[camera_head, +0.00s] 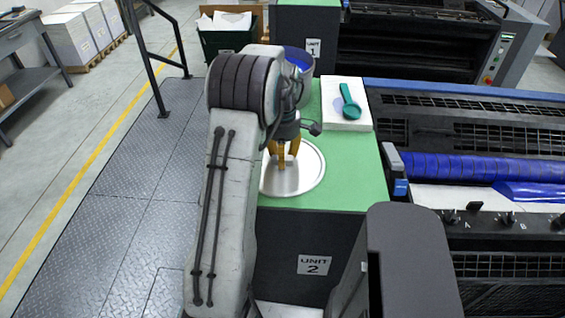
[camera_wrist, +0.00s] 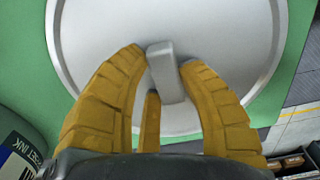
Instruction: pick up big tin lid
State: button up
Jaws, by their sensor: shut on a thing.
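The big tin lid (camera_head: 306,172) is a round silver disc with a raised rim, lying on or just above the green top of the Unit 2 cabinet in the head view. In the wrist view the lid (camera_wrist: 100,40) fills most of the picture, with a grey block-like handle (camera_wrist: 168,72) at its middle. My gripper (camera_head: 283,160) has yellow fingers and points down over the lid. In the wrist view my gripper (camera_wrist: 162,72) is shut on the handle, with fingers on both sides of it. Whether the lid touches the green top is unclear.
A white pad (camera_head: 346,118) with a teal scoop-like tool (camera_head: 350,102) lies behind the lid. A blue-lined tin (camera_head: 299,62) stands behind my arm. A dark labelled container (camera_wrist: 22,145) shows at the wrist view's lower left. Press rollers (camera_head: 480,168) are at right.

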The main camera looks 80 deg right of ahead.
grip_shut()
jog(key=shift+r, duration=0.1)
